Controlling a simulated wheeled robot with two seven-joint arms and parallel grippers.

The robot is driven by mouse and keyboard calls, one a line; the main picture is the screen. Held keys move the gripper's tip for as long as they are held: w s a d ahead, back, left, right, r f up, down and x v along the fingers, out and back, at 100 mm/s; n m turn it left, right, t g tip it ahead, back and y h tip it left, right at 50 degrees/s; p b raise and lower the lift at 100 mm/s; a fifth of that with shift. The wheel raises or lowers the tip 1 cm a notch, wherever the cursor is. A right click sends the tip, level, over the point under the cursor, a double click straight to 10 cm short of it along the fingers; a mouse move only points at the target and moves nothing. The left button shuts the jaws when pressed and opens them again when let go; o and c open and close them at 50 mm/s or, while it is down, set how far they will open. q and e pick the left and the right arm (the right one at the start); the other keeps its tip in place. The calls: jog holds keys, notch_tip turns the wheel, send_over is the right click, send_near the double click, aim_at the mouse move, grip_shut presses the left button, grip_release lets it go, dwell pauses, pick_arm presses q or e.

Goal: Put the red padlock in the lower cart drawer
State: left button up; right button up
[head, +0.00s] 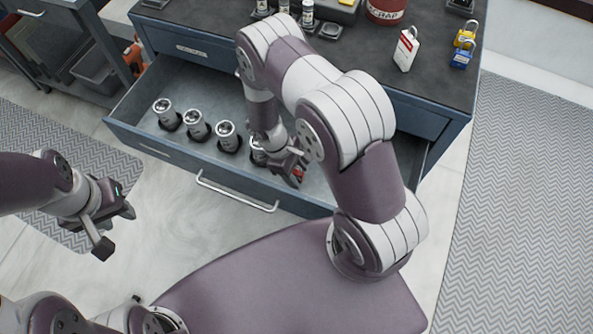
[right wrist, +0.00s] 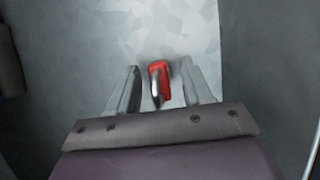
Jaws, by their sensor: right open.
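The red padlock (right wrist: 158,70) with its silver shackle shows between the fingers of my right gripper (right wrist: 160,88) in the right wrist view. The fingers are apart, with a gap beside the padlock. A bit of its red (head: 299,172) shows at the right gripper (head: 291,168) in the head view. The lower cart drawer (head: 165,150) is pulled open, and the right gripper is down inside it over the pale drawer floor. I cannot tell whether the padlock rests on the floor. My left gripper (head: 117,228) is open and empty, left of the drawer's front.
Several silver canisters (head: 197,126) stand in a row in the drawer. The cart top (head: 440,75) holds a red scrap container (head: 386,10), a white-and-red tag (head: 406,49), a yellow padlock (head: 465,38) and a blue padlock (head: 461,58). My right arm hides the drawer's right part.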

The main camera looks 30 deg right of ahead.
jog(key=p+v, duration=0.1)
jog(key=v, duration=1)
jog(key=s+r+m+t+y, duration=0.1)
jog(key=s+r+m+t, duration=0.1)
jog(key=r, duration=0.6)
jog(key=s+d+r+m+t+y, duration=0.1)
jog(key=s+r+m+t+y, duration=0.1)
jog(key=s+r+m, duration=0.3)
notch_tip(320, 180, up, 4)
jog(key=shift+f+m+t, duration=0.15)
jog(key=shift+m+t, duration=0.35)
